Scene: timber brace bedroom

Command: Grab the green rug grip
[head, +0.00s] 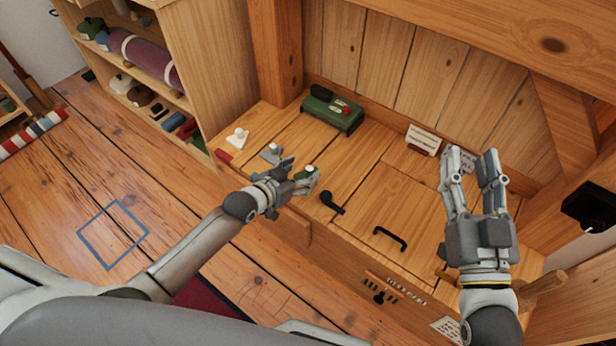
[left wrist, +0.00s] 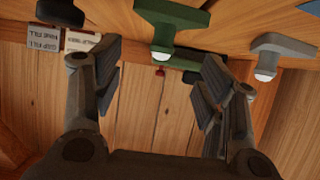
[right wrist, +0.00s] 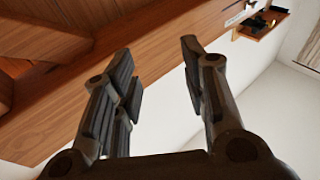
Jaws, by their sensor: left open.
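The green rug grip (head: 309,171) is a small T-shaped piece on the wooden bench top, partly hidden by my left gripper's fingers in the head view. In the left wrist view the green rug grip (left wrist: 168,14) shows at the top centre, with a pale rounded end. My left gripper (head: 304,180) is right beside it, with fingers apart and nothing held; in its wrist view the fingers (left wrist: 155,68) stand wide either side of the grip's line. I cannot tell whether they touch it. My right gripper (head: 468,158) is raised over the bench's right side, open and empty.
A grey grip (head: 270,153), a white grip (head: 237,138) and a black grip (head: 332,203) flank the green one. A green box (head: 332,113) stands behind by the wall. A black handle (head: 390,238) is fixed to the bench top. A shelf (head: 218,60) rises at left.

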